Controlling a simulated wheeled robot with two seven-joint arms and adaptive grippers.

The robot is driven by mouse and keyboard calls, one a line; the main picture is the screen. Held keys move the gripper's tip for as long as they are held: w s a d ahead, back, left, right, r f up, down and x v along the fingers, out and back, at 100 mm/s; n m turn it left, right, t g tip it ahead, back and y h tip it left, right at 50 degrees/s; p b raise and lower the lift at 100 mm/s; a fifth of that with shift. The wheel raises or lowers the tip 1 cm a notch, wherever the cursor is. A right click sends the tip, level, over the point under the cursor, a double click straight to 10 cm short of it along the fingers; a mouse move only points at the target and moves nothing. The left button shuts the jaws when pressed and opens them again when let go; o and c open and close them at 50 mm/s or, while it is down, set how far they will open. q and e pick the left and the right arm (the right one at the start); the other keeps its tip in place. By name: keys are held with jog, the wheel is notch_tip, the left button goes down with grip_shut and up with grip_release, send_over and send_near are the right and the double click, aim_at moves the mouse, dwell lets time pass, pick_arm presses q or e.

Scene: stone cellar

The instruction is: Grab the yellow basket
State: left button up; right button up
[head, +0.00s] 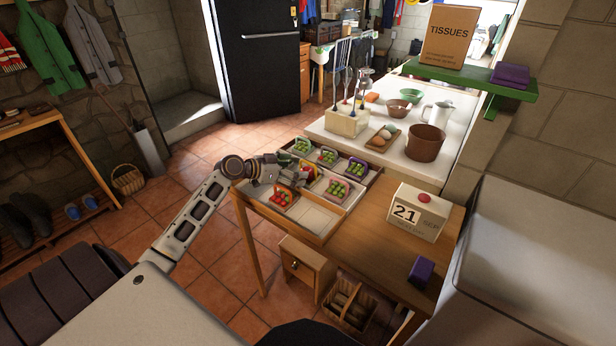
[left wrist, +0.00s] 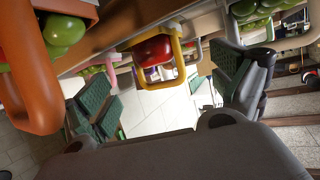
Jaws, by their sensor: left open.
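In the left wrist view the yellow basket (left wrist: 178,50) shows its yellow handle around a red fruit-like piece. My left gripper (left wrist: 165,92) is open, with its two green-padded fingers spread and nothing between them. The basket lies beyond the fingertips, near the gap between them, and the fingers look apart from it. In the head view my left gripper (head: 276,170) hangs at the left edge of the divided wooden tray (head: 318,218), over the small baskets. My right gripper is not in view.
Several small baskets stand close around, among them an orange one (left wrist: 38,85) and a pink-handled one (left wrist: 97,72). A calendar box (head: 418,212) and a purple block (head: 421,270) stand on the wooden table (head: 375,248). The tray's front compartments are partly empty.

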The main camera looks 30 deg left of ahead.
aim_at(306, 170)
pick_arm(q)
jog(key=shift+w+d+f, duration=0.25)
jog(key=shift+w+d, duration=0.05)
jog(key=shift+w, duration=0.3)
jog(key=shift+x, duration=2)
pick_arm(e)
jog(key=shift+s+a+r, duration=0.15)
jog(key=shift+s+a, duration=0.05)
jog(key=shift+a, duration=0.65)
pick_arm(q)
jog(key=shift+d, duration=0.1)
jog(key=c, duration=1.2)
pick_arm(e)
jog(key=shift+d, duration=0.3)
